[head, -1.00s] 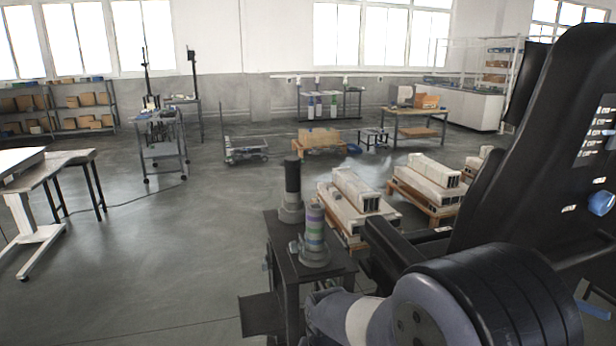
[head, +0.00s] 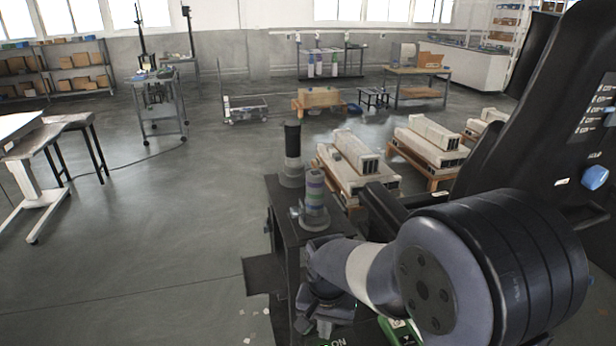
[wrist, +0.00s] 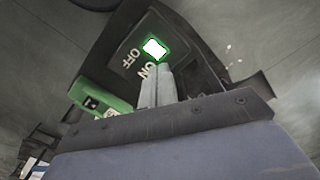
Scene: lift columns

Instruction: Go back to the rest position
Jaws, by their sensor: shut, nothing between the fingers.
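My gripper (wrist: 157,82) is in the wrist view, its two pale fingers pressed together with nothing between them. The fingertips point at a dark panel (wrist: 120,58) marked ON and OFF. A switch (wrist: 154,48) glowing green to white lies just beyond the tips; I cannot tell whether they touch it. In the head view my arm bends down beside a dark cabinet, and the gripper's fingers are not clear there.
The dark cabinet (head: 288,235) carries a black-topped post (head: 292,155) and a banded cylinder (head: 314,200). A green part (head: 400,332) lies low by my arm. Pallets with pale blocks (head: 355,165) stand behind. The floor at left is open; a white-topped table (head: 30,190) stands there.

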